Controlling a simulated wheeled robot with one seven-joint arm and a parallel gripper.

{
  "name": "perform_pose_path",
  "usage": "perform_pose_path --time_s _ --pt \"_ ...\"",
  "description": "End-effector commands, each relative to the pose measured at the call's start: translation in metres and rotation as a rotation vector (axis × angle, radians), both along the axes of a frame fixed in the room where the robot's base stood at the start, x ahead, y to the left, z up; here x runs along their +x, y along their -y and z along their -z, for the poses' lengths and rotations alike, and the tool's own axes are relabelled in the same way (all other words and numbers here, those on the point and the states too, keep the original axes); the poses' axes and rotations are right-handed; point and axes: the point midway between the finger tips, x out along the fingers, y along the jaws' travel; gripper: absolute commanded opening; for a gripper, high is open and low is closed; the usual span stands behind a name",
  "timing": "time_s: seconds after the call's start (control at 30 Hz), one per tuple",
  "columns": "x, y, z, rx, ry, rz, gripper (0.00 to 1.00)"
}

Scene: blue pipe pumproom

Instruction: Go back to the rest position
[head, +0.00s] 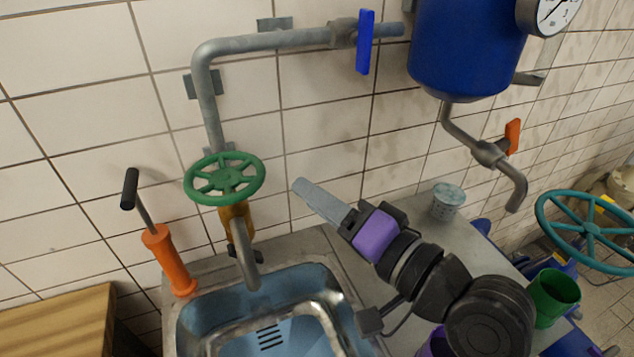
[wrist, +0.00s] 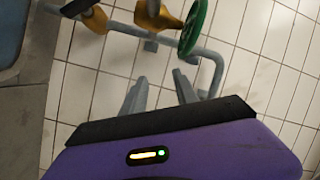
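My gripper (head: 300,186) is in the air to the right of the green valve wheel (head: 225,179), in front of the tiled wall and above the back of the sink area. It points up and to the left in the head view. In the wrist view my gripper (wrist: 159,75) shows two grey fingers apart, with only wall tiles between them. The green wheel (wrist: 193,27) and its yellow valve body (wrist: 157,15) lie beyond the fingertips. My gripper touches nothing that I can see.
The sink (head: 200,327) is below, with an orange hand pump (head: 170,262) on its left. A wooden top (head: 60,322) is lower left.

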Motion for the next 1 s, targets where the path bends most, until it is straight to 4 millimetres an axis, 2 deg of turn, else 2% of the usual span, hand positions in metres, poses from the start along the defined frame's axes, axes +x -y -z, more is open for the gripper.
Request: perform_pose_path --time_s 0.17,0.23,0.4,0.47,0.67,0.77,0.87,1.0 --pt "0.000 0.000 -0.001 -0.006 0.010 0.001 0.35" --pt "0.003 0.003 -0.007 -0.011 0.044 0.017 0.35" --pt "0.013 0.023 -0.033 -0.049 0.204 0.127 0.35" --pt "0.013 0.031 -0.034 -0.080 0.257 0.177 0.35" --pt "-0.001 0.068 -0.010 -0.226 0.377 0.334 0.35" --pt "-0.016 0.087 0.009 -0.314 0.416 0.399 0.35" --pt "-0.037 0.106 0.031 -0.417 0.451 0.460 0.35" --pt "-0.074 0.130 0.061 -0.567 0.485 0.522 0.35"
